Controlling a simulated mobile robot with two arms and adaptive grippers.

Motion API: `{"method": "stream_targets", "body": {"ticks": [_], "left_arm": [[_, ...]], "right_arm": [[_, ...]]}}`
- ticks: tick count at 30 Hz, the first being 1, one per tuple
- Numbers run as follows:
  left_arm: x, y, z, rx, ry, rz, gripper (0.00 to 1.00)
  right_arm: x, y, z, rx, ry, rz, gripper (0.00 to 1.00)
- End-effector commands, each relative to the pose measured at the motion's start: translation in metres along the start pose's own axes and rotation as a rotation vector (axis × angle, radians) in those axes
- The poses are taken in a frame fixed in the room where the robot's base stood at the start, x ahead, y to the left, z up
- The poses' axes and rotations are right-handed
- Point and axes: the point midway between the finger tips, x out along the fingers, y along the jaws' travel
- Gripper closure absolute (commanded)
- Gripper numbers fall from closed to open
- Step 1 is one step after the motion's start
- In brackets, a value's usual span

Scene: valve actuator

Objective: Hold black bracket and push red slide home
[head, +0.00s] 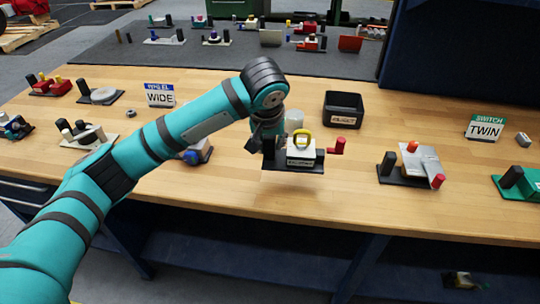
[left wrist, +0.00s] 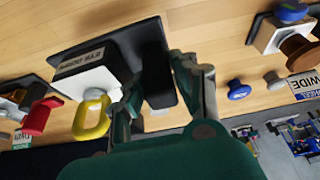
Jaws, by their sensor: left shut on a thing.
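The valve actuator has a black base plate (head: 293,167) with a white block (head: 300,155) and a yellow ring (head: 302,137) on it. The red slide (head: 337,146) sticks out on its right side, and in the left wrist view it shows at far left (left wrist: 40,115). The black bracket (left wrist: 158,65) is an upright at the other end of the plate. My left gripper (head: 267,146) is shut on this bracket, with a finger on either side in the left wrist view (left wrist: 160,88). The fingers partly hide the bracket. My right gripper is not in view.
Another fixture with red knobs (head: 410,165) stands to the right. Several fixtures and a WIDE sign (head: 160,95) are on the left. The bench front right of the actuator is clear.

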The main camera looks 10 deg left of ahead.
Motion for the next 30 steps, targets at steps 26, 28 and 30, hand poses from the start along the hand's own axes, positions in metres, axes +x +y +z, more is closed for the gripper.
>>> {"method": "stream_targets", "body": {"ticks": [26,28,30], "left_arm": [[0.07,0.0,0.029,0.0,0.001,0.003,1.0],[0.071,0.0,0.029,0.0,0.001,0.004,1.0],[0.071,0.0,0.029,0.0,0.001,0.004,1.0]], "right_arm": [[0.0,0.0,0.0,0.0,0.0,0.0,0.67],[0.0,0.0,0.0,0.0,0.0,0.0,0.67],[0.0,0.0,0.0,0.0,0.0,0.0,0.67]]}}
